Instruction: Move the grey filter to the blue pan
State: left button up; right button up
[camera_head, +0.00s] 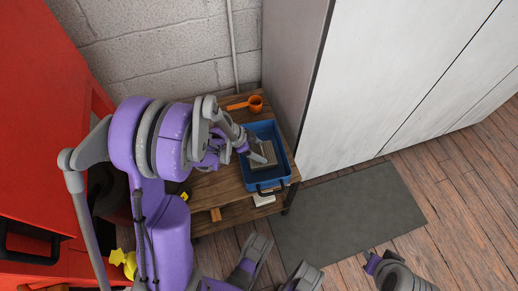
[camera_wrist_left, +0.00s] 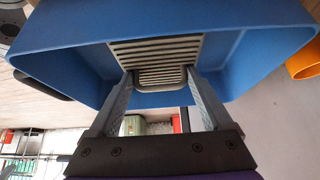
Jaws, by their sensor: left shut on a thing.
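The grey filter (camera_head: 268,154) is a slatted, box-like piece inside the blue pan (camera_head: 284,160), on the wooden bench (camera_head: 213,187). My left gripper (camera_head: 257,157) reaches into the pan from the left and is shut on the filter. In the left wrist view the filter (camera_wrist_left: 157,75) sits between the two fingers of my left gripper (camera_wrist_left: 160,85), with the walls of the blue pan (camera_wrist_left: 60,55) around it. I cannot tell whether the filter rests on the pan floor.
An orange scoop (camera_head: 254,103) lies on the bench behind the pan. A tall white cabinet (camera_head: 400,70) stands close on the right, and a red cabinet (camera_head: 40,120) on the left. A grey mat (camera_head: 345,215) lies on clear floor.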

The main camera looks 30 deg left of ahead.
pick_arm(q)
jog(key=o, duration=1.2)
jog(key=shift+o, duration=0.2)
jog(key=p+v, duration=0.4)
jog(key=v, duration=0.8)
jog(key=s+d+r+n+y, duration=0.2)
jog(key=s+d+r+n, duration=0.1)
jog(key=s+d, duration=0.3)
jog(key=s+d+r+n+y, duration=0.2)
jog(key=s+d+r+n, duration=0.2)
jog(key=s+d+n, duration=0.2)
jog(key=shift+s+d+y, duration=0.2)
jog(key=shift+s+y, duration=0.1)
jog(key=shift+s, duration=0.1)
jog(key=shift+r, duration=0.1)
